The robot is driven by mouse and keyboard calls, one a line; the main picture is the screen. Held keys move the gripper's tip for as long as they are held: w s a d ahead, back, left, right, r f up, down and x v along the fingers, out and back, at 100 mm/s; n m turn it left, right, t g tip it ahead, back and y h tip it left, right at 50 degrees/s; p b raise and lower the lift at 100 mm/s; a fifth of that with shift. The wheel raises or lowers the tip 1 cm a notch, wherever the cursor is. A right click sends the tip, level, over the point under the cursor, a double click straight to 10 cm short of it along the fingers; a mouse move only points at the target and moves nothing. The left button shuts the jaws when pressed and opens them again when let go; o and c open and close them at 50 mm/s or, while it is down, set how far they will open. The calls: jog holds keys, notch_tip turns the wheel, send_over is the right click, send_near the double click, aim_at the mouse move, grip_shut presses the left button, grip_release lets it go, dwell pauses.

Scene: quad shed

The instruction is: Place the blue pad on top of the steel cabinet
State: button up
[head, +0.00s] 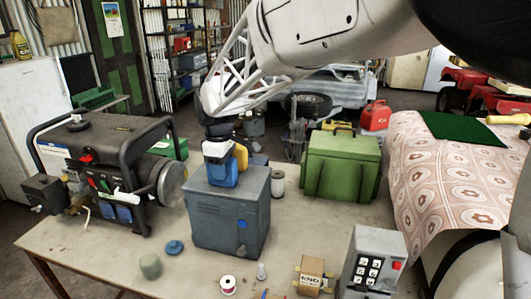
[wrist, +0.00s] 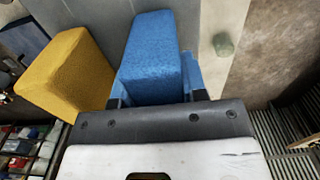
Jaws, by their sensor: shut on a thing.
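The blue pad (head: 222,174) is held between the fingers of my gripper (head: 220,160), which is shut on it. In the wrist view the blue pad (wrist: 152,55) stands out from the jaws (wrist: 155,95). The grey steel cabinet (head: 220,228) stands on the workbench, directly below the pad in the head view. The pad's lower end overlaps the cabinet top in the picture; I cannot tell whether they touch. A yellow block (head: 241,156) is right behind the pad at the cabinet top. It also shows left of the pad in the wrist view (wrist: 65,72).
A generator (head: 110,170) stands left of the cabinet, and a green box (head: 340,165) stands right.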

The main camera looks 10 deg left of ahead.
jog(key=shift+f, duration=0.1)
jog(key=o, duration=0.9)
notch_tip(320, 180, up, 12)
jog(key=shift+r, duration=0.1)
dwell(0.5)
dwell(0.7)
